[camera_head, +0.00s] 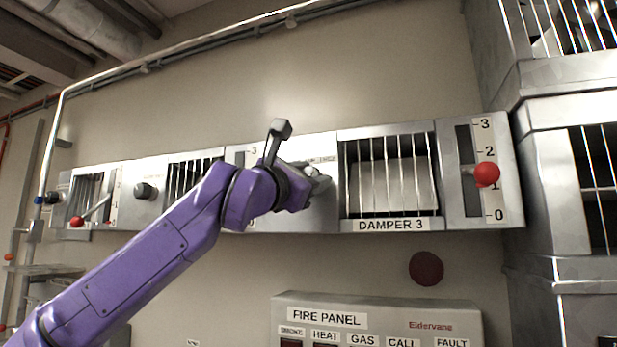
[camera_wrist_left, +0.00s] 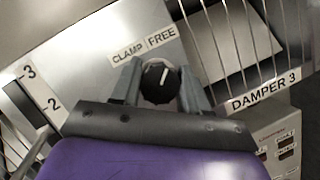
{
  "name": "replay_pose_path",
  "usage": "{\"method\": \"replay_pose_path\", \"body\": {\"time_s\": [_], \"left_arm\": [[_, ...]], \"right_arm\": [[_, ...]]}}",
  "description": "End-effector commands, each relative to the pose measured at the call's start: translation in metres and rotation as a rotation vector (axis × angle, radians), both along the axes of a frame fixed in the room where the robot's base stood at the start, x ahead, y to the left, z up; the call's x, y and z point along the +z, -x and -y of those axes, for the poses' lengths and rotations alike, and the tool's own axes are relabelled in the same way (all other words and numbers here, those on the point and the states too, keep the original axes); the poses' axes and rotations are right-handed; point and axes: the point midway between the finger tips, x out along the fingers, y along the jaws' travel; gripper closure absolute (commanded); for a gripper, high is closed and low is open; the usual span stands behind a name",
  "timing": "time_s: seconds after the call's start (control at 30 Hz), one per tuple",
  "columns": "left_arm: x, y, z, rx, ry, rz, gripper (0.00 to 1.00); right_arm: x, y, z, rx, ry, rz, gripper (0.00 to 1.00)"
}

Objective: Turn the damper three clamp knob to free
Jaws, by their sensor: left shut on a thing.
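The damper three clamp knob (camera_wrist_left: 160,84) is a round black knob with a white mark, on a pale metal panel left of the grille labelled DAMPER 3 (camera_head: 391,225). Above it in the left wrist view are the labels CLAMP (camera_wrist_left: 128,52) and FREE (camera_wrist_left: 161,37). The white mark points up and slightly right, towards the FREE side. My left gripper (camera_wrist_left: 161,92) is shut on the knob, with one finger on each side. In the head view my left gripper (camera_head: 318,180) hides the knob. My right gripper is not in view.
A red-ball lever (camera_head: 487,174) with a 0 to 3 scale stands right of the grille. The fire panel (camera_head: 380,322) and a dark red disc (camera_head: 426,268) are below. Another knob (camera_head: 146,190) and red-ball lever (camera_head: 78,221) are further left. A metal cabinet (camera_head: 560,190) stands at the right.

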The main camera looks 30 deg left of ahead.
Motion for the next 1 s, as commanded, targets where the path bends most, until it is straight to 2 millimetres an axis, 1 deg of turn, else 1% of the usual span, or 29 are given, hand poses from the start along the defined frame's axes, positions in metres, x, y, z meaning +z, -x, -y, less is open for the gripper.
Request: {"method": "replay_pose_path", "body": {"time_s": [0.03, 0.17, 0.2, 0.23, 0.27, 0.5, 0.6, 0.67, 0.8, 0.9, 1.0], "left_arm": [[0.007, 0.005, -0.002, 0.002, -0.001, 0.018, 0.86], [0.008, 0.005, -0.002, 0.002, -0.001, 0.018, 0.86], [0.008, 0.005, -0.002, 0.002, -0.001, 0.018, 0.46], [0.007, 0.005, -0.002, 0.002, -0.001, 0.018, 0.36], [0.007, 0.004, -0.002, 0.002, -0.001, 0.016, 0.33], [0.003, 0.002, 0.0, 0.001, -0.001, 0.008, 0.33], [-0.002, 0.008, 0.0, 0.0, 0.0, 0.009, 0.33], [-0.007, 0.017, -0.001, 0.0, 0.001, 0.009, 0.33], [-0.02, 0.05, 0.0, 0.0, 0.0, 0.013, 0.33], [-0.026, 0.072, 0.0, 0.0, 0.001, 0.014, 0.33], [-0.03, 0.089, 0.001, -0.001, 0.001, 0.011, 0.33]], "right_arm": [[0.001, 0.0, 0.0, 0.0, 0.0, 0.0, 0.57], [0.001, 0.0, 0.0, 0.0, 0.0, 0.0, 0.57], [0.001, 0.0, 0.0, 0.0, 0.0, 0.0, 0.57], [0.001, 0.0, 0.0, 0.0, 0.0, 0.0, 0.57], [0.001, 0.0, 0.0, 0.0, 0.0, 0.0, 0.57], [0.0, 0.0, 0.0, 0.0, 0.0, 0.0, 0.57], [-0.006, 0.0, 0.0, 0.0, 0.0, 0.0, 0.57], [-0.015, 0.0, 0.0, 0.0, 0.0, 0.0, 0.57], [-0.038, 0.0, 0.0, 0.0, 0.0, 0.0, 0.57], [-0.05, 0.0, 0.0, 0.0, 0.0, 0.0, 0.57], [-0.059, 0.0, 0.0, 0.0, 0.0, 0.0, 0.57]]}}
